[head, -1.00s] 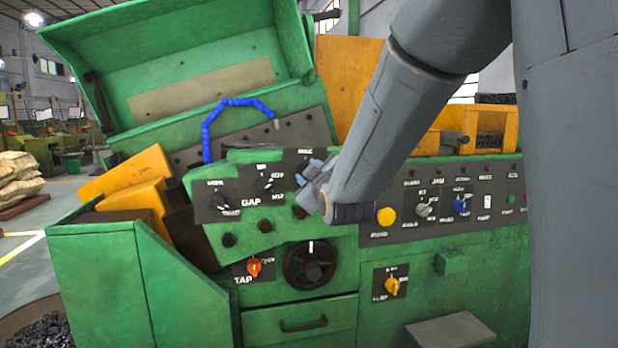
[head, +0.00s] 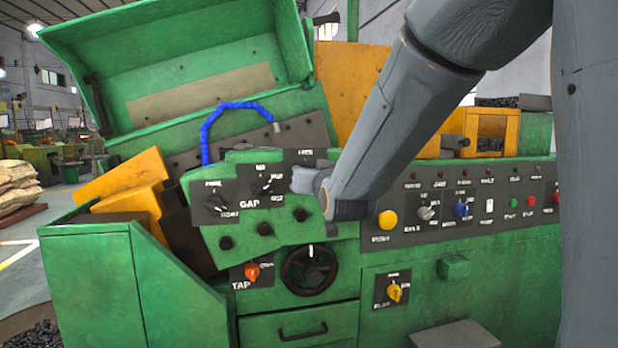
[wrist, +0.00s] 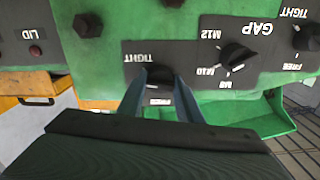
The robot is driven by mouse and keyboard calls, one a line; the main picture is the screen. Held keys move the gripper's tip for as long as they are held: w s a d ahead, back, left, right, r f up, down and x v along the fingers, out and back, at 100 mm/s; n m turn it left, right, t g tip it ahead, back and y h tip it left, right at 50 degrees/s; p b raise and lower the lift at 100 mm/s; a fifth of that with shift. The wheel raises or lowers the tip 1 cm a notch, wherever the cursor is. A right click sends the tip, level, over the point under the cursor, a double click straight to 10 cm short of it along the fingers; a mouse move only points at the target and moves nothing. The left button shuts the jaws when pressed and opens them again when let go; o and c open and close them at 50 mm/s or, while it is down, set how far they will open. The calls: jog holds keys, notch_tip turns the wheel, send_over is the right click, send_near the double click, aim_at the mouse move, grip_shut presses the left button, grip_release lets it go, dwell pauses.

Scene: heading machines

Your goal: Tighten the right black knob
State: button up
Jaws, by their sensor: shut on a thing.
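The right black knob (wrist: 160,76) shows in the wrist view between my two fingers, with TIGHT and FREE labels on its plate. My gripper (wrist: 160,82) is shut on it, one finger on each side. The knob's pointer is too hidden to read. In the head view my gripper (head: 300,180) covers this knob at the right end of the GAP panel (head: 240,196). The middle black knob (head: 262,187) and left black knob (head: 216,202) are uncovered; the middle one also shows in the wrist view (wrist: 236,56).
Dark round bolts (head: 264,229) line the green panel below the knobs. A black handwheel (head: 309,269), an orange TAP knob (head: 252,271) and a yellow button (head: 387,219) are lower or to the right. A blue hose (head: 206,140) arches behind the panel.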

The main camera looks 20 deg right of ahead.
jog(key=shift+m+b, duration=0.4)
jog(key=shift+m, duration=1.5)
jog(key=o, duration=1.1)
jog(key=shift+c, duration=0.2)
jog(key=shift+s, duration=0.1)
jog(key=s, duration=0.7)
jog(key=shift+s, duration=0.35)
